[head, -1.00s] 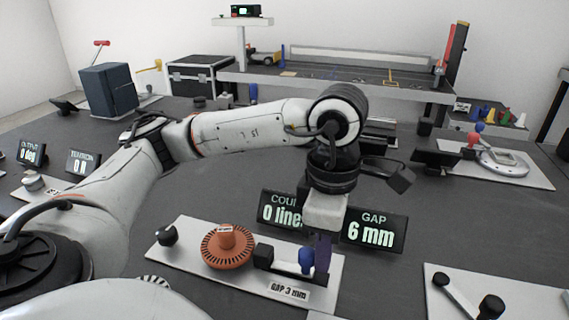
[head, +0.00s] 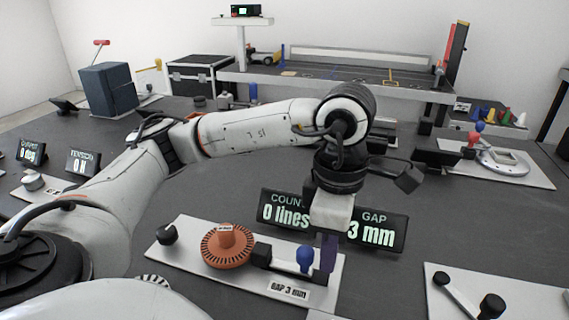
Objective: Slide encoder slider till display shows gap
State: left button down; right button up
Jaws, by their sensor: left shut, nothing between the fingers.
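The encoder board (head: 200,262) lies on the dark table, with an orange slotted disc (head: 229,247) on it. To the disc's right is the slider, with a black block (head: 262,255) and a blue knob (head: 305,259). A label (head: 289,291) on the board reads "GAP 3 mm". The gap display (head: 376,232) behind the board reads 3 mm. The count display (head: 285,212) reads 0 lines, partly hidden by my gripper. My left gripper (head: 328,254) points down, shut and empty, just right of the blue knob. Whether it touches the knob is unclear. My right gripper is out of view.
Another board with a black crank (head: 466,295) lies at the front right. A white board with a ring-shaped device (head: 502,162) is at the right. Small displays (head: 83,162) stand at the left. The table right of the gap display is clear.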

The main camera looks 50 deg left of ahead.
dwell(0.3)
pick_arm(q)
notch_tip(320, 180, up, 8)
jog(key=p, duration=0.5)
dwell(0.7)
